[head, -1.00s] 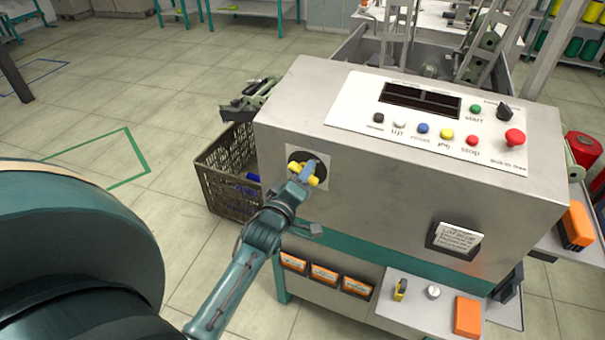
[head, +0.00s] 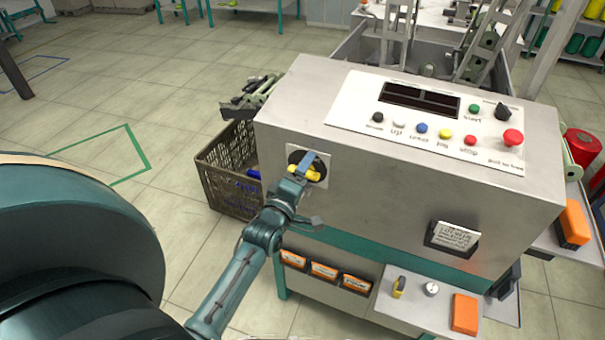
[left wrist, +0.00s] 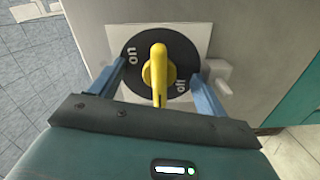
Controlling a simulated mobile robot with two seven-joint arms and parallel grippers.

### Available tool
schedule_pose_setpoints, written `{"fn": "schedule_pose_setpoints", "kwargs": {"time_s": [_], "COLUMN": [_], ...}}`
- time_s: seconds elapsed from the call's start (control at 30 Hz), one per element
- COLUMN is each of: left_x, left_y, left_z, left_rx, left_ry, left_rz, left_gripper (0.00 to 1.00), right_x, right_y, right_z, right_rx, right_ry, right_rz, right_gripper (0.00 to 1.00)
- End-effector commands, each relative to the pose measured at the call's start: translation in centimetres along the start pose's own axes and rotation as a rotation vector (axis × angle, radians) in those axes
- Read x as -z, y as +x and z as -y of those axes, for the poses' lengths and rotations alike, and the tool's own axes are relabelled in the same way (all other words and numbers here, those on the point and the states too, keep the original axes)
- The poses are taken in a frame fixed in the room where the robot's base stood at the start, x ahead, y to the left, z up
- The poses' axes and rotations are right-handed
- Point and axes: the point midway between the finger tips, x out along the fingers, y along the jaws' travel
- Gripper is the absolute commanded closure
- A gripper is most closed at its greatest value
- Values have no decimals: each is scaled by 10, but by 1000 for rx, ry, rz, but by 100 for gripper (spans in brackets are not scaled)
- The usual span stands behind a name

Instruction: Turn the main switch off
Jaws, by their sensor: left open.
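The main switch is a yellow handle on a round black plate marked "on" and "off". In the left wrist view the handle (left wrist: 158,75) stands about upright in the picture, between the two labels, with "on" at left and "off" at right. The switch (head: 312,176) sits on the left part of the machine's front panel. My left gripper (head: 303,168) is at the switch. Its two blue fingers (left wrist: 158,82) are open, one on either side of the black plate, with clear gaps to the handle. My right gripper is not in view.
The grey machine cabinet (head: 375,205) carries a sloped panel of coloured buttons and a red stop button (head: 513,138). A crate (head: 225,175) stands on the floor at left. A shelf (head: 410,307) with an orange box (head: 465,313) juts out below.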

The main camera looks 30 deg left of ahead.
Motion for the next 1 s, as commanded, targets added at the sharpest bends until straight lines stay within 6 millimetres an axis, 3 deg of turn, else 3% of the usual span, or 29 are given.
{"fn": "schedule_pose_setpoints", "kwargs": {"time_s": [0.57, 1.0], "left_x": [0, 0], "left_y": [-3, -63], "left_z": [1, -1], "left_rx": [4, 6], "left_ry": [1, 1], "left_rz": [1, 2], "left_gripper": [18, 18], "right_x": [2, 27], "right_y": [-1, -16], "right_z": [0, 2], "right_rx": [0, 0], "right_ry": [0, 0], "right_rz": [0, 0], "right_gripper": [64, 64]}}
